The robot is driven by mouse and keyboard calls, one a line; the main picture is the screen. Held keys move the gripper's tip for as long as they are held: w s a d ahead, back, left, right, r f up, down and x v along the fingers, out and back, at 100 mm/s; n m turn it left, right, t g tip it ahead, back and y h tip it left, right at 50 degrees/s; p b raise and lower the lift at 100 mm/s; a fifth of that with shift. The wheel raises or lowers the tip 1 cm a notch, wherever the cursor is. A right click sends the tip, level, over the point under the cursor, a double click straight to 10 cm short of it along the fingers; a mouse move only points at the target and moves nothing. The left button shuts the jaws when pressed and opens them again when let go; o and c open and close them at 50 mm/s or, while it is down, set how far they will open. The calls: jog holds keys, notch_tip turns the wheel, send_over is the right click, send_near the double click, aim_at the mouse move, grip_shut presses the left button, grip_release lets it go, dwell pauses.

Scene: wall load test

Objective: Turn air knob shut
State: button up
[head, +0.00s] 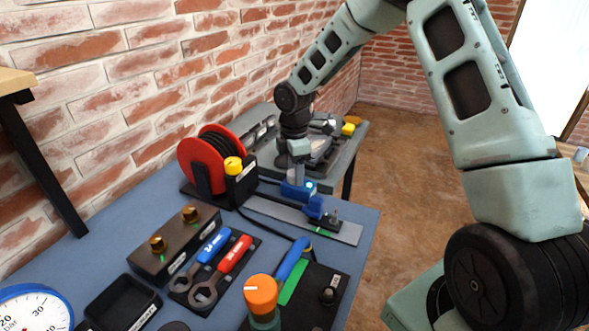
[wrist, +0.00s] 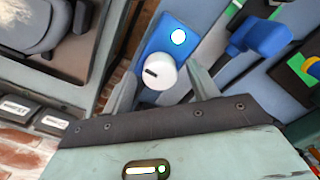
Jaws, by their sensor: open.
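A round white knob (wrist: 160,75) with a dark pointer mark sits on a blue block (wrist: 170,38) in the wrist view. In the head view the blue block (head: 298,192) stands on the table below my gripper (head: 297,165); my gripper hides the knob there. In the wrist view my gripper (wrist: 162,78) is open, with one finger on each side of the knob. I cannot tell whether either finger touches it.
A red hose reel (head: 207,165) and a yellow knob (head: 233,166) stand left of the block. A blue lever (head: 292,258), an orange knob (head: 262,292), blue and red wrenches (head: 232,262) and a gauge (head: 35,310) are nearer. A grey table (head: 350,150) lies behind.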

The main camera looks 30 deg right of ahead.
jog(key=shift+f, duration=0.1)
jog(key=c, duration=1)
jog(key=shift+m, duration=0.5)
jog(key=m+p, duration=0.1)
jog(key=m, duration=0.2)
jog(key=shift+a+m, duration=0.1)
jog(key=shift+m, duration=0.3)
jog(key=m, duration=0.4)
jog(key=shift+m+p, duration=0.3)
jog(key=shift+p, duration=0.05)
jog(key=m, duration=0.4)
jog(key=shift+w+p, duration=0.1)
jog(key=shift+p, duration=0.2)
jog(key=shift+m, duration=2.1)
